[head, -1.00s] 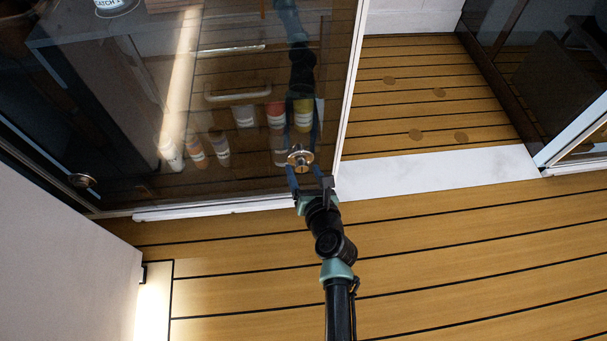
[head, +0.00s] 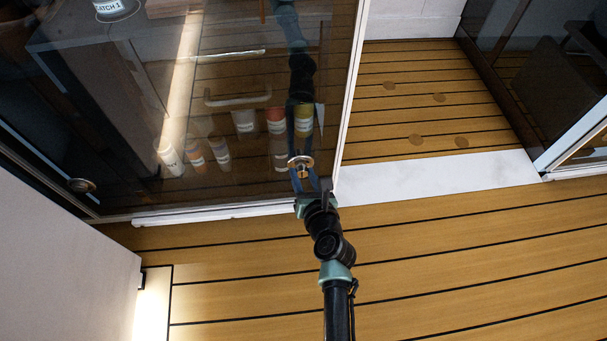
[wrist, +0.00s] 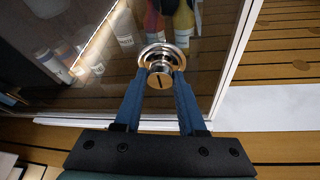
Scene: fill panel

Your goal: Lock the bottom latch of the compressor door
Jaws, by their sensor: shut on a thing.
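The compressor door (head: 345,115) is a dark glass panel with a pale metal frame, and its right edge borders an open gap. The bottom latch is a round metal knob (head: 302,169) on a ring plate, low on the glass near that edge. It also shows in the wrist view (wrist: 160,72), with a dark slot across its face. My gripper (head: 300,168) is at the latch. In the wrist view its two blue fingers (wrist: 160,82) reach up on either side of the knob and are shut on it. The inner contact faces are partly hidden.
Another round metal fitting (head: 81,185) sits at the lower left of the glass. Bottles (head: 221,152) show through the glass. A white sill (head: 440,176) crosses the opening at right. Wooden floor (head: 450,270) in front is clear, and a white panel (head: 60,270) stands at left.

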